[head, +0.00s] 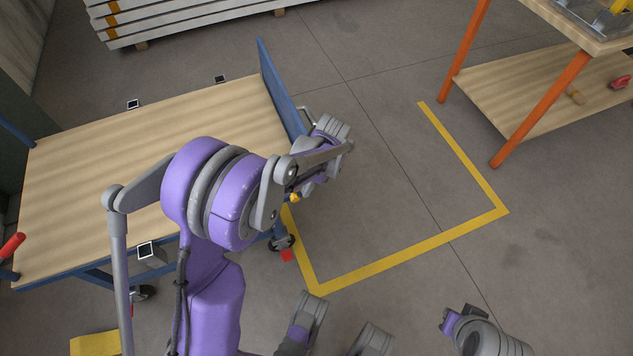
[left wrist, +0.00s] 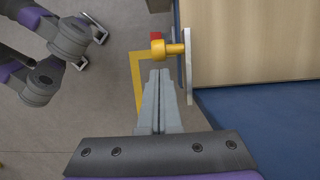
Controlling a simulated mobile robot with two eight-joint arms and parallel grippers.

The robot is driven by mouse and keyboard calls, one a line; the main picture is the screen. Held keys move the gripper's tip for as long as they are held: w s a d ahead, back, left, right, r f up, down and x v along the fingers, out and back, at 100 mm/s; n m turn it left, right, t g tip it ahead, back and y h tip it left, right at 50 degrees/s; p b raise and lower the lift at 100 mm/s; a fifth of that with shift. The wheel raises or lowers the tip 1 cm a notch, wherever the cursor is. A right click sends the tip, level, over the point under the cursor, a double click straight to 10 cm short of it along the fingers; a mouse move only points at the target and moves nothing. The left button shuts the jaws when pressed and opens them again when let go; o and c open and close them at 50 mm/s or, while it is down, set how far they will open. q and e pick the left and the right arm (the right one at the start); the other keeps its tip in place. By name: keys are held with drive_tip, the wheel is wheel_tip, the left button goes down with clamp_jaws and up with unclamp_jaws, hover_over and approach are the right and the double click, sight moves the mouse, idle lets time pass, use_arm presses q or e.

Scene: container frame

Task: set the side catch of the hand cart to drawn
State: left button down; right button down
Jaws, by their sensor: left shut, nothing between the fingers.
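The hand cart (head: 110,165) has a wooden deck and a blue frame with a raised blue end board. Its side catch shows in the left wrist view as a yellow knob (left wrist: 168,50) on a stem reaching a pale upright plate (left wrist: 187,66). In the head view a bit of the yellow knob (head: 294,197) shows beneath my left arm. My left gripper (left wrist: 158,75) is shut and empty, its fingertips just short of the knob. Whether they touch it I cannot tell. My left wrist and arm hide much of that cart corner in the head view. My right gripper is not identifiable.
A yellow floor line (head: 400,258) runs around clear floor right of the cart. A workbench with orange legs (head: 545,105) stands at the upper right. Stacked pale panels (head: 190,15) lie at the back. Parts of my right arm show at the bottom.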

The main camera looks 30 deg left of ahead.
sight(293, 197)
use_arm(q)
drive_tip(key=shift+s+a, duration=0.15)
drive_tip(key=s+a, duration=0.2)
drive_tip(key=shift+s+a, duration=0.15)
drive_tip(key=shift+s, duration=0.25)
use_arm(e)
drive_tip(key=shift+f, duration=0.1)
use_arm(q)
drive_tip(key=shift+w, duration=0.1)
